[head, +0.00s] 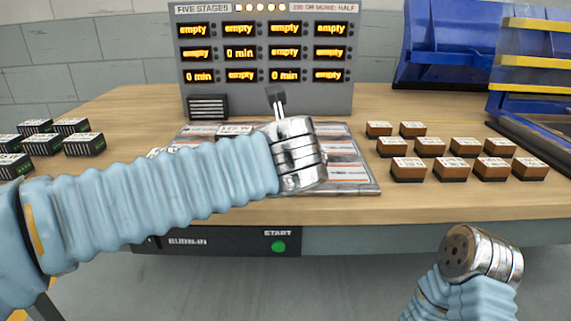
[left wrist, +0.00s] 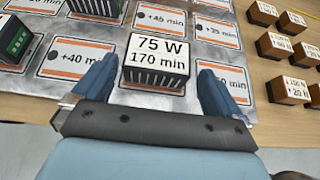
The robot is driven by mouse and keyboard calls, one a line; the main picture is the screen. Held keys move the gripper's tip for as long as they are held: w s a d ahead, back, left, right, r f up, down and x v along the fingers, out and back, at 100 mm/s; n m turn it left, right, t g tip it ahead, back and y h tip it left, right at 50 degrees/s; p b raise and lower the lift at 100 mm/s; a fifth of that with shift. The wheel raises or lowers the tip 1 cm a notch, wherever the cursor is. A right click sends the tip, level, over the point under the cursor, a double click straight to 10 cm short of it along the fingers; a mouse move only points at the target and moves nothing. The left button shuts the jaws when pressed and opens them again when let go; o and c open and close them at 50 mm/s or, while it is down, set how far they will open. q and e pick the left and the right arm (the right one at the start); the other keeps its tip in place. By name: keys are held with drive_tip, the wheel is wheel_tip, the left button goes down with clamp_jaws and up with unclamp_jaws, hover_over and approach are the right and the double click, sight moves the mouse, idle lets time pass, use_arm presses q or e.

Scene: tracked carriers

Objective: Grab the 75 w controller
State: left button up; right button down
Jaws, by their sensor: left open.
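The 75 W controller (left wrist: 157,55) is a dark finned box with a white top label reading "75 W 170 min". In the left wrist view it stands upright on a grey metal board (left wrist: 75,88) of orange-edged cards. My left gripper (left wrist: 158,72) is open, with one blue finger on each side of the controller's near end. I cannot tell whether either finger touches it. In the head view my left gripper (head: 276,97) is over the board (head: 365,180), and my wrist hides much of the board. My right wrist is low at the right of the head view, its fingers unseen.
Other dark controllers stand on the board (left wrist: 97,8) and at the table's left (head: 85,145). Several brown boxes (head: 452,168) stand to the right. A display panel (head: 265,60) rises behind. Blue bins (head: 440,45) are at the back right.

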use_arm(q)
drive_tip(key=x, duration=0.5)
drive_tip(key=shift+w+a+r, duration=0.15)
drive_tip(key=shift+w, duration=0.1)
drive_tip(key=shift+r, duration=0.1)
drive_tip(key=c, duration=0.9)
